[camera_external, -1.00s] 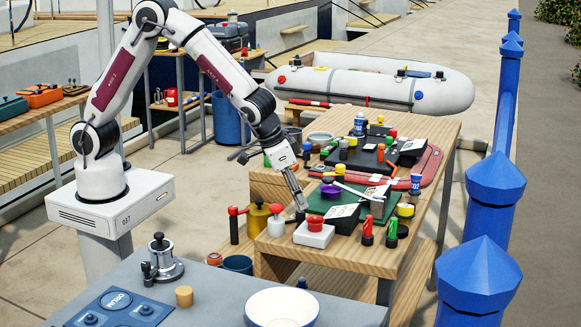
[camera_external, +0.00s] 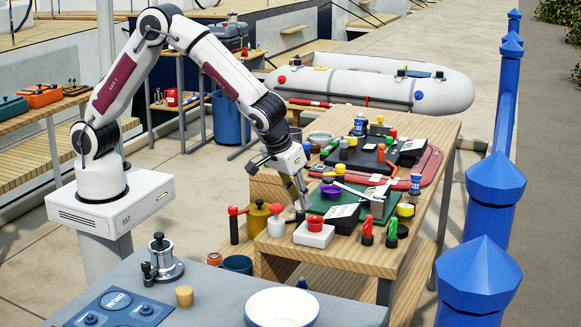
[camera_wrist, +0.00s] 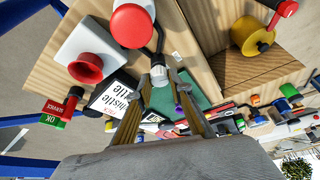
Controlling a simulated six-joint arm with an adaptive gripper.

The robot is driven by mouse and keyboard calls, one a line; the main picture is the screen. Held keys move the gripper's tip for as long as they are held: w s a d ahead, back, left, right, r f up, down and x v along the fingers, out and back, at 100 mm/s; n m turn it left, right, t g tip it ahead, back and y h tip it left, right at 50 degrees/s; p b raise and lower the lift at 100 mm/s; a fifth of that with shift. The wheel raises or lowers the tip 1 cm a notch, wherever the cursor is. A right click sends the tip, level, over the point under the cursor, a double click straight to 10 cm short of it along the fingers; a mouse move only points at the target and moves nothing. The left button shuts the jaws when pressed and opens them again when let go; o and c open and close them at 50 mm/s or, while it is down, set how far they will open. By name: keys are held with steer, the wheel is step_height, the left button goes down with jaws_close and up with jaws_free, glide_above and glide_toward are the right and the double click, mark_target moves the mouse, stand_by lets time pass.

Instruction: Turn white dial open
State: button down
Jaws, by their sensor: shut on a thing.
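The white dial (camera_wrist: 159,76) is a small pale, rounded piece between my fingertips in the wrist view. My gripper (camera_wrist: 162,80) is shut on it, with a finger at each side. In the external view my gripper (camera_external: 299,206) points down at the near left part of the wooden bench (camera_external: 352,258), between a red-capped white bottle (camera_external: 276,226) and a white-and-red box (camera_external: 314,236). The dial is too small and covered there to make out. Its marks and turn angle cannot be read.
The box with its red horn (camera_wrist: 86,67) and the bottle's red cap (camera_wrist: 131,25) lie close to my fingers.

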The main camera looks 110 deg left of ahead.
steer(key=shift+n, duration=0.3)
steer(key=c, duration=1.8)
jaws_free()
steer(key=v, duration=0.7)
steer(key=shift+d+r, duration=0.15)
steer(key=shift+r, duration=0.05)
